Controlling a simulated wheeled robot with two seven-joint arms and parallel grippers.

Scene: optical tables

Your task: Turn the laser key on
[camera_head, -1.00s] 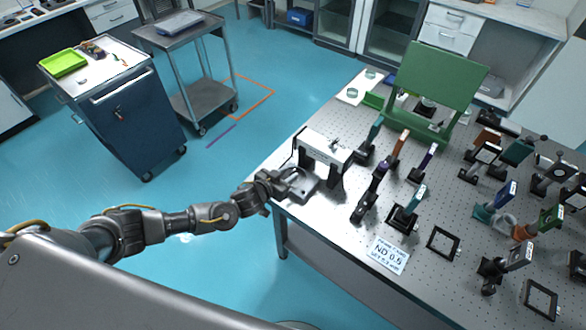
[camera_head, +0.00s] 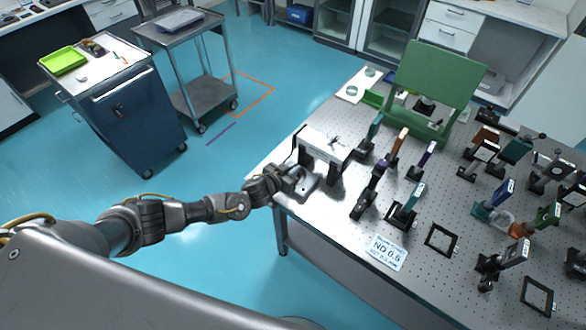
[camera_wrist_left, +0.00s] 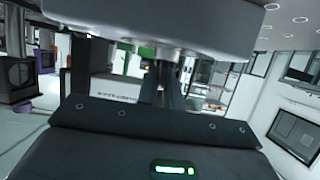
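My left gripper (camera_head: 296,180) is at the near left edge of the optical table, by a grey block (camera_head: 305,187) in front of a white-topped housing on black supports (camera_head: 324,144). In the left wrist view, the dark fingers (camera_wrist_left: 163,88) point forward and look close together. A white panel with dark lettering (camera_wrist_left: 116,89) shows left of them. I cannot make out the laser key or its position. I cannot tell whether the fingers touch or hold anything. My right gripper is not in view.
The optical table (camera_head: 330,222) holds several mounted optics to the right of the housing. A green screen (camera_head: 436,78) stands behind them, and an ND 0.5 card (camera_head: 386,251) lies near the front edge. A blue cart (camera_head: 135,118) stands at left, with open floor between.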

